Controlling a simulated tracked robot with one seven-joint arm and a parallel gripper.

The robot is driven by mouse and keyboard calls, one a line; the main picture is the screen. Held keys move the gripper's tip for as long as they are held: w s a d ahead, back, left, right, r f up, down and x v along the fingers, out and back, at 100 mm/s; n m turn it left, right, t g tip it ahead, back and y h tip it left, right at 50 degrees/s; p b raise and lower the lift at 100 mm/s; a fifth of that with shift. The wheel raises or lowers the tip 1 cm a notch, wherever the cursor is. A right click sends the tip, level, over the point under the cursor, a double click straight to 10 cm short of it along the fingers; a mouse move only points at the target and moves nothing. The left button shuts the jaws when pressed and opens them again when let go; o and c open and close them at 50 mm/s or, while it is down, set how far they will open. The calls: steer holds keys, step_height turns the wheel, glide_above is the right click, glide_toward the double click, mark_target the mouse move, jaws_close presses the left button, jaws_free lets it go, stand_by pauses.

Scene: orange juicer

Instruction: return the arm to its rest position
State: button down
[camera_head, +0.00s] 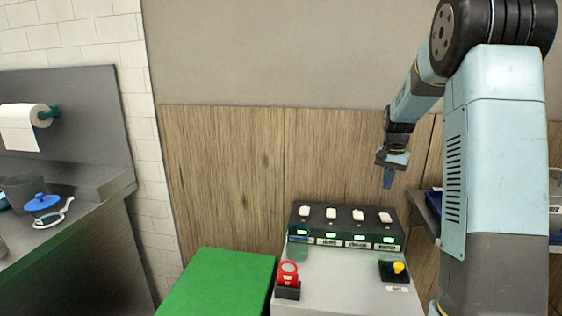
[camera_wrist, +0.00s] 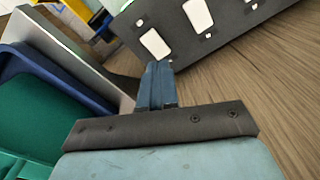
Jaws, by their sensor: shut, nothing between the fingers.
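My arm (camera_head: 500,150) rises at the right of the head view and reaches left over the counter. My gripper (camera_head: 388,180) hangs from its end, pointing down, above and behind the right part of the black switch panel. Its blue fingers are together and hold nothing. In the wrist view my gripper (camera_wrist: 157,85) is shut, with its fingertips beside the panel's white switches in the picture. Whether it touches the panel cannot be told from the wrist view, but in the head view it is clear above it.
The black switch panel (camera_head: 347,224) has several white switches and green lights. A red button (camera_head: 288,272) and a yellow knob (camera_head: 398,267) sit on the grey counter (camera_head: 340,290). A green surface (camera_head: 220,285) lies left. A wooden wall (camera_head: 225,170) stands behind. A shelf is at right.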

steer(key=s+a+r+n+t, duration=0.1)
steer(key=s+a+r+n, duration=0.1)
steer(key=s+a+r, duration=0.5)
steer(key=s+a+r+n+t, duration=0.2)
steer(key=s+r, duration=0.4)
steer(key=s, duration=0.5)
steer(key=s+a+n+t, duration=0.2)
steer(key=s+a+n, duration=0.1)
steer(key=s, duration=1.6)
steer(key=shift+a+f, duration=0.35)
steer(key=shift+a, duration=0.35)
steer(key=shift+s, duration=0.1)
